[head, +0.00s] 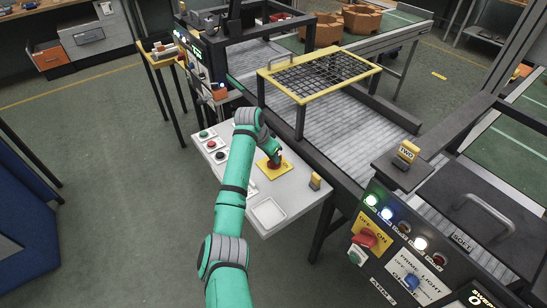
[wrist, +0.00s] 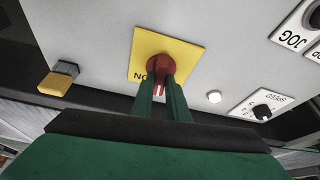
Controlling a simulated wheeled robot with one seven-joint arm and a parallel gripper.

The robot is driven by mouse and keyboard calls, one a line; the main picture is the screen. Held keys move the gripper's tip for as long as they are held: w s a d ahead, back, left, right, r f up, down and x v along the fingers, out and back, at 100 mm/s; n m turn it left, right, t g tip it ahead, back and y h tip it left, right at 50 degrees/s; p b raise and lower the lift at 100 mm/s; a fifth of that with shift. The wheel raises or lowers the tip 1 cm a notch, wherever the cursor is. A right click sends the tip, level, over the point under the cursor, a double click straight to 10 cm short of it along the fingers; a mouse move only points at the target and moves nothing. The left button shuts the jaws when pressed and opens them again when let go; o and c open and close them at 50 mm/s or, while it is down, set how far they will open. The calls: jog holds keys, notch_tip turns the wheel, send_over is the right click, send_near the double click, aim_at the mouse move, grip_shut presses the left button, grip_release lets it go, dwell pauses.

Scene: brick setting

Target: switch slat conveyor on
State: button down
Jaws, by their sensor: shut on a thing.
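A red rotary knob (wrist: 160,65) sits on a yellow plate (wrist: 185,50) on a light grey control panel (head: 292,194). My gripper (wrist: 161,82) is shut on the knob, with its two dark green fingers on either side of it. A white mark on the knob shows between the fingers. Letters of an ON label show beside the knob; the rest of the lettering is hidden. In the head view my gripper (head: 273,158) is over the yellow plate (head: 284,173). The grey slat conveyor (head: 330,135) runs just behind the panel.
A yellow-framed mesh guard (head: 318,74) stands over the conveyor. Push buttons (head: 204,134) line the panel's left side. A yellow-and-grey block (wrist: 58,79) stands at its edge, and a speed dial (wrist: 262,111) is nearby. Another red switch (head: 365,238) is on the dark cabinet at right.

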jog(key=m+g, duration=0.1)
jog(key=m, duration=0.1)
jog(key=m+g+h, duration=0.1)
jog(key=m, duration=0.2)
jog(key=shift+w+a+m, duration=0.1)
jog(key=shift+w+m, duration=0.1)
jog(key=shift+m, duration=0.1)
jog(key=m+g, duration=0.1)
jog(key=m, duration=0.3)
jog(key=shift+w+m+g, duration=0.15)
jog(key=shift+m+g, duration=0.15)
jog(key=shift+g, duration=0.1)
jog(key=shift+m, duration=0.3)
jog(key=c, duration=1.7)
grip_release()
jog(key=shift+r, duration=0.1)
jog(key=v, duration=1)
jog(key=shift+w+a+r, duration=0.1)
jog(key=shift+a+r, duration=0.2)
